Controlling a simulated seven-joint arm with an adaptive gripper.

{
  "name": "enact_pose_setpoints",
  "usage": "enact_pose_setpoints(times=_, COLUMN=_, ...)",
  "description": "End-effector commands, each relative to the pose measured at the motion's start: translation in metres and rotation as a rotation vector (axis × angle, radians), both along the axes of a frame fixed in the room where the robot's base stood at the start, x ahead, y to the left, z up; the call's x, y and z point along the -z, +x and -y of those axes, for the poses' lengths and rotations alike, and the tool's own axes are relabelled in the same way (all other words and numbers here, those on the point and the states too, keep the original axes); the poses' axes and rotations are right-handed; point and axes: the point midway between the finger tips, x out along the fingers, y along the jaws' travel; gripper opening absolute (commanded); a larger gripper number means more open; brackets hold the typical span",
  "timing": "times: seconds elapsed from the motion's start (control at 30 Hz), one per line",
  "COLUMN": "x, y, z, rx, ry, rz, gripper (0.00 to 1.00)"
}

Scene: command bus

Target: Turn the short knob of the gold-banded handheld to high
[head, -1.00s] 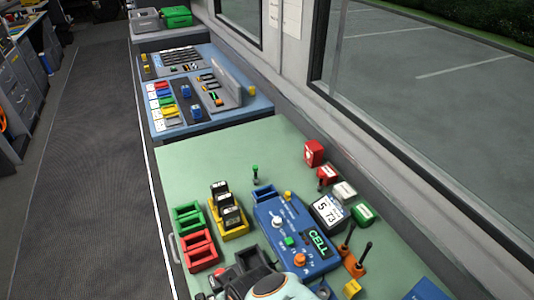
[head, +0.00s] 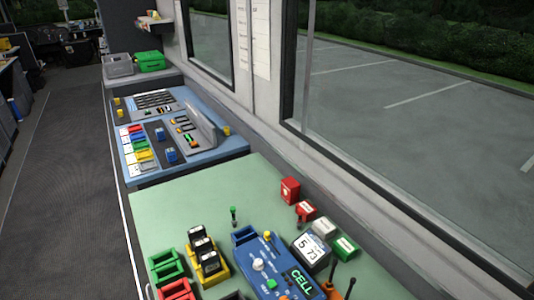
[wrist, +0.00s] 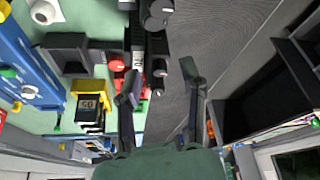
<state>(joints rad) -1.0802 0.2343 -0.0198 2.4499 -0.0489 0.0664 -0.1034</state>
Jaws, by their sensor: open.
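In the head view my gripper is out of sight, and no gold-banded handheld can be picked out.
A yellow holder (head: 219,277) with black packs stands on the green desk (head: 180,215), beside green bins (head: 168,265). A blue panel (head: 255,257) lies to its right. Red boxes (head: 290,190) line the window side. The desk's far left part is clear.

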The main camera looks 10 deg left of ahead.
Motion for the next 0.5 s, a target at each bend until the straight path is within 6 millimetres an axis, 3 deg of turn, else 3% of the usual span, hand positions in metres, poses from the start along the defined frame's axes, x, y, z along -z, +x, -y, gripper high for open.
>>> enact_pose_setpoints(times=0.03, x=-0.0001, y=0.0000, z=0.0000, rx=0.000, ry=0.000, rz=0.000, gripper=0.35)
enact_pose_setpoints(times=0.13, x=-0.0001, y=-0.0001, z=0.0002, rx=0.000, ry=0.000, rz=0.000, gripper=0.04)
enact_pose_setpoints(times=0.17, x=-0.0001, y=-0.0001, z=0.0002, rx=0.000, ry=0.000, rz=0.000, gripper=0.00)
enact_pose_setpoints(times=0.5, x=0.0001, y=-0.0003, z=0.0003, rx=0.015, ry=-0.002, rz=-0.001, gripper=0.00)
